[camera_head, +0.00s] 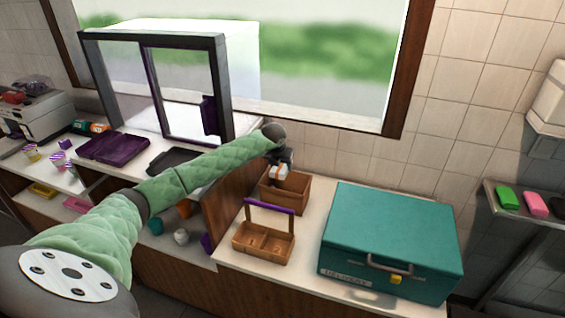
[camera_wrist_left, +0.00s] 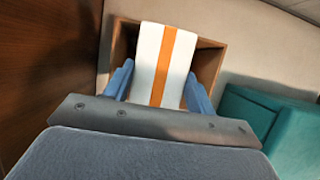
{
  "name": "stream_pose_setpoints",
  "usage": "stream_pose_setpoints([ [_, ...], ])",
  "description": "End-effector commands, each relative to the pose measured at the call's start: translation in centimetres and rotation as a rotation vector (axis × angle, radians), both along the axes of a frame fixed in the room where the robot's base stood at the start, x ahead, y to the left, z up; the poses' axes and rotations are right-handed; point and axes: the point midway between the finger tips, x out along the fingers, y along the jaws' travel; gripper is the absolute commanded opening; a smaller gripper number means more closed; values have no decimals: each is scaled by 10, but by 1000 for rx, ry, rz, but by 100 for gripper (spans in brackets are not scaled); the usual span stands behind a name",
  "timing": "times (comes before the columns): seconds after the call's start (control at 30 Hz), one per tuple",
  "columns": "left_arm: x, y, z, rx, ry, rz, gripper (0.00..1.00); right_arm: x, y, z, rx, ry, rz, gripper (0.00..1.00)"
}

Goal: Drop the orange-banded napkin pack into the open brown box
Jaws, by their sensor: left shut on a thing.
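The napkin pack (camera_wrist_left: 162,65) is white with an orange band down its middle. My left gripper (camera_wrist_left: 160,85) is shut on it, a blue finger on each side. The pack is over the open brown box (camera_wrist_left: 208,62), whose inner walls show beside it. In the head view the pack (camera_head: 279,172) shows small under my left gripper (camera_head: 282,162), at the upper part of the brown box (camera_head: 292,192). Whether the pack touches the box floor cannot be seen. My right gripper is in neither view.
A wooden carrier (camera_head: 263,247) with a purple handle stands in front of the box. A teal delivery case (camera_head: 390,235) stands to the right. A brown upright panel (camera_head: 232,190) is close on the left, and the tiled wall is behind.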

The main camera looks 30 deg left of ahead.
Motion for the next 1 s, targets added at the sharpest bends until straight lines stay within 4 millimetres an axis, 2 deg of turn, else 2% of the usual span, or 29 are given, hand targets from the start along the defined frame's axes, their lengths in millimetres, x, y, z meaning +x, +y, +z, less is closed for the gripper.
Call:
stream_pose_setpoints([
  [0.4, 0, -1, -43, 0, 2, 0, 34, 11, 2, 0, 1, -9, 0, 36],
  [0.77, 0, 0, -49, 0, 0, -1, 34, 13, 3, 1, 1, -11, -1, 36],
  [0.8, 0, 0, -49, 0, 0, -1, 57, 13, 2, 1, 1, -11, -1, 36],
  [0.9, 0, 0, -49, 0, 0, -1, 77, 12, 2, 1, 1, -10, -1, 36],
  [0.93, 0, 0, -49, 0, 0, -1, 81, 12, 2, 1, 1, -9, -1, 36],
  [1.0, 0, 0, -49, 0, 0, -1, 81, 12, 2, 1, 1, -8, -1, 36],
])
